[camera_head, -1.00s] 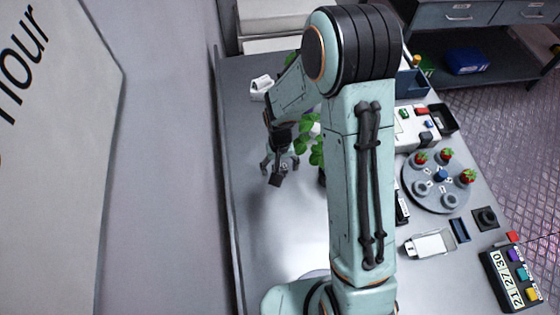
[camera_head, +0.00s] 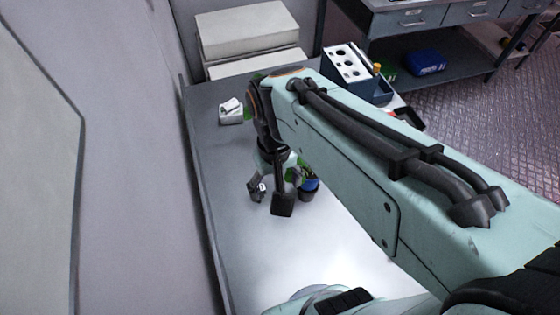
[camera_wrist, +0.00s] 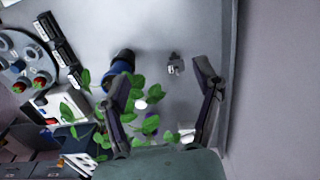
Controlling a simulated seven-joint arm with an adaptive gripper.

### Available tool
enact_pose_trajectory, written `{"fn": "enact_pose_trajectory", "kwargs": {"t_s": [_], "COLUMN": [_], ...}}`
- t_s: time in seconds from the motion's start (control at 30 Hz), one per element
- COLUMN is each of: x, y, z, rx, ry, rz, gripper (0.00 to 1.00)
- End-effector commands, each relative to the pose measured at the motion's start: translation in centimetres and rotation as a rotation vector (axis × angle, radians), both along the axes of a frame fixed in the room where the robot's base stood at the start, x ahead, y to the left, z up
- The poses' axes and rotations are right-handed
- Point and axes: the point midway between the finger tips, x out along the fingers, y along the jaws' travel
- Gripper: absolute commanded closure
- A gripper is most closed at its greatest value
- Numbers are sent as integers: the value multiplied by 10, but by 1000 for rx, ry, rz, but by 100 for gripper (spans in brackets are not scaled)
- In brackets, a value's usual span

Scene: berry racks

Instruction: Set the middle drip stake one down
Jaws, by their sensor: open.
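My gripper (camera_head: 270,197) is open over the table, its fingers pointing down; both fingers also show in the wrist view (camera_wrist: 164,82). A small grey piece (camera_wrist: 175,64) lies on the table and appears between the spread fingertips in the wrist view. I cannot tell whether it is a drip stake. A dark pot with a blue band (camera_head: 308,187) stands just right of the gripper in the head view; it also shows in the wrist view (camera_wrist: 119,70). Green leaves (camera_wrist: 140,122) spread below the pot and between the fingers there. No drip stake is clearly recognisable.
A white block (camera_head: 231,114) sits at the table's far left. A white-topped rack with dark holes (camera_head: 349,64) stands at the back. A round grey carousel with red berries (camera_wrist: 30,68) shows at the wrist view's left. My arm covers much of the table.

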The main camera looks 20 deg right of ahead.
Motion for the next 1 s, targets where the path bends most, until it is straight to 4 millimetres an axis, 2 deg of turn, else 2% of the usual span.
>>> {"fn": "enact_pose_trajectory", "kwargs": {"t_s": [0.03,0.1,0.2,0.3,1.0], "x": [-22,-50,-79,-94,-97], "y": [-2,-3,-3,-3,-2], "z": [8,13,15,14,14], "rx": [8,24,44,57,59], "ry": [-10,-5,-1,1,2], "rz": [8,24,45,59,62], "gripper": [34,34,34,34,34]}}
